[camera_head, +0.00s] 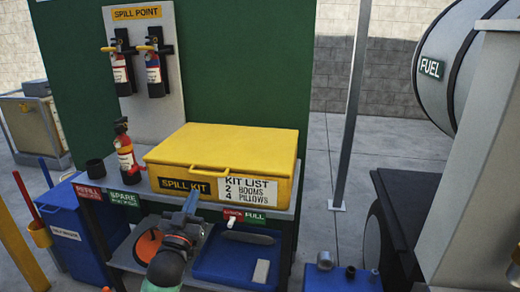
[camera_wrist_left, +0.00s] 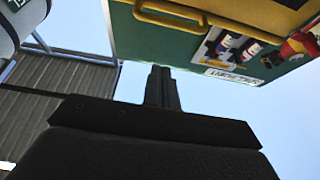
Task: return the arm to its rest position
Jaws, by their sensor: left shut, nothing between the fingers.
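My left gripper (camera_head: 191,194) is in front of the yellow spill kit box (camera_head: 222,150), its narrow fingers pointing up toward the box front. My left arm comes up from the bottom edge. In the left wrist view the fingers (camera_wrist_left: 161,88) are closed together with nothing between them. The box's yellow handle (camera_wrist_left: 172,16) shows at the top of that view, apart from the fingers. I cannot tell whether the gripper touches the shelf edge. My right gripper does not show clearly in either view.
Two more (camera_head: 153,70) hang on the board. Below the shelf is a blue tray (camera_head: 210,262). A blue bin (camera_head: 68,225) stands left; a fuel tank (camera_head: 440,45) and grey post (camera_head: 351,110) are right.

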